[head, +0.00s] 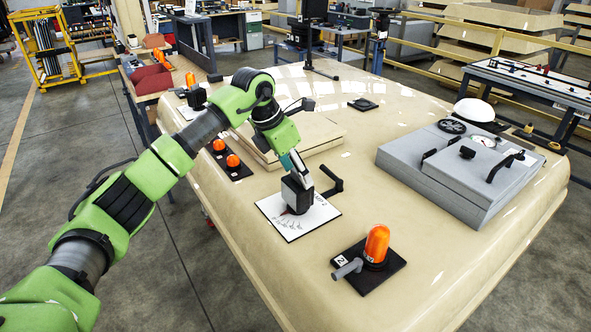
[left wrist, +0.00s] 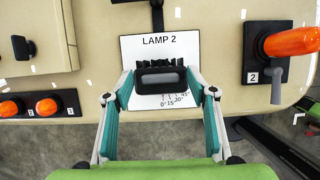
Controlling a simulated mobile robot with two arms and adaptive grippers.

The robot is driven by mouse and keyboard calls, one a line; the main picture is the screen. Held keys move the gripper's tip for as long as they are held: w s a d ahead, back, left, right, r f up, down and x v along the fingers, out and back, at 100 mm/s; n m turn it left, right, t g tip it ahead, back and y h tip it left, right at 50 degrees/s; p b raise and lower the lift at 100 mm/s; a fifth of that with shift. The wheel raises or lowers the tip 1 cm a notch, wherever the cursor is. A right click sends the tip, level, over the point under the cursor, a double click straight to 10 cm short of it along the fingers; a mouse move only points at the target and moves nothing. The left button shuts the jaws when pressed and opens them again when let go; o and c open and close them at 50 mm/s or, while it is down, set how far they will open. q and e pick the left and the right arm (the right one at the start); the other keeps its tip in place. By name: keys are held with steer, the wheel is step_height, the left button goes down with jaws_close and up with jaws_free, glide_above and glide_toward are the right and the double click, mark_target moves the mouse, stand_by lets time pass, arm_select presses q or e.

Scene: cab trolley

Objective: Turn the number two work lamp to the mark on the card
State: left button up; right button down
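The number two work lamp is a small black box-shaped head (head: 297,193) over a white card (head: 283,231) marked "LAMP 2", with angle marks along one edge. In the left wrist view the lamp head (left wrist: 160,77) sits in the middle of the card (left wrist: 130,46), covering part of its scale; figures near 0° to 45° show below it. My left gripper (head: 293,178) points down at the lamp. In the left wrist view its fingers (left wrist: 160,84) lie on either side of the head, seemingly against it. My right gripper is not in view.
An orange beacon (head: 376,244) with a grey lever, labelled 2, stands right of the card. A black bent handle (head: 333,182) stands at its far edge. Smaller orange lamps (head: 233,160) lie left; a grey box (head: 450,172) is at the right. The near panel is clear.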

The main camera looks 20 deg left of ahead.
arm_select(q)
steer(key=c, duration=0.9)
steer(key=shift+n, duration=0.4)
steer(key=n+y+b, duration=0.1)
steer(key=n, duration=0.1)
steer(key=n+t+y+b, duration=0.1)
steer(key=n+b, duration=0.1)
steer(key=n, duration=0.1)
steer(key=shift+d+n, duration=0.15)
steer(key=shift+n, duration=0.15)
steer(key=n+y+b, duration=0.1)
steer(key=n+b, duration=0.1)
steer(key=n, duration=0.1)
steer(key=shift+d+y, duration=0.1)
steer(key=shift+y, duration=0.2)
steer(key=shift+n+y+b, duration=0.4)
steer(key=shift+n+b, duration=0.05)
steer(key=shift+n, duration=0.75)
steer(key=shift+o, duration=0.2)
steer(key=shift+c, duration=0.2)
